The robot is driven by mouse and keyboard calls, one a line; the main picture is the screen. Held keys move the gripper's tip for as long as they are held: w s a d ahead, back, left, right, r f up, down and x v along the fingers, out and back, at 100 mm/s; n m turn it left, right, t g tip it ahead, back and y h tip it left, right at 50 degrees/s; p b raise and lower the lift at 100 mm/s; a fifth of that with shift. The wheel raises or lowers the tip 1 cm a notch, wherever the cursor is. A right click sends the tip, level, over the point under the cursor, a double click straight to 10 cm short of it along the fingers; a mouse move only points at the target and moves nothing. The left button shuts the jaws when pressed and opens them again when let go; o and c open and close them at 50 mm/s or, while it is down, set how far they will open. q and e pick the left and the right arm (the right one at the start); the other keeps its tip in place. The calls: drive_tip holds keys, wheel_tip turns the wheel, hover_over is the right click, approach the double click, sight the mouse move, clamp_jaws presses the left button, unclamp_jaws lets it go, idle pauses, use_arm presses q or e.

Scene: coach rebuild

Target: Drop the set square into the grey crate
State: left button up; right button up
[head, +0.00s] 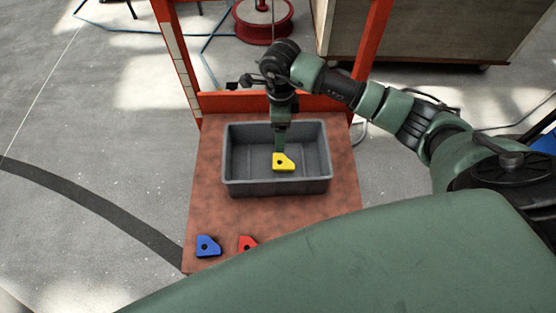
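A yellow set square (284,163) with a dark hole and a cut corner shows within the outline of the grey crate (277,188). My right gripper (280,151), on the arm coming in from the right, points down over the crate. Its fingers meet the top of the yellow set square and look shut on it. Whether the piece touches the crate floor is hard to tell. The crate is otherwise empty where I can see into it. My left gripper is not in view.
A blue piece (207,246) and a red piece (247,243) of similar shape lie at the near edge of the reddish-brown table (210,205). The red one is partly hidden by my green body. An orange frame (182,70) stands behind the table.

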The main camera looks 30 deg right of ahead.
drive_tip(key=shift+r, duration=0.1)
wheel_tip(320, 180, up, 8)
drive_tip(key=shift+f, duration=0.2)
idle(0.3)
idle(0.4)
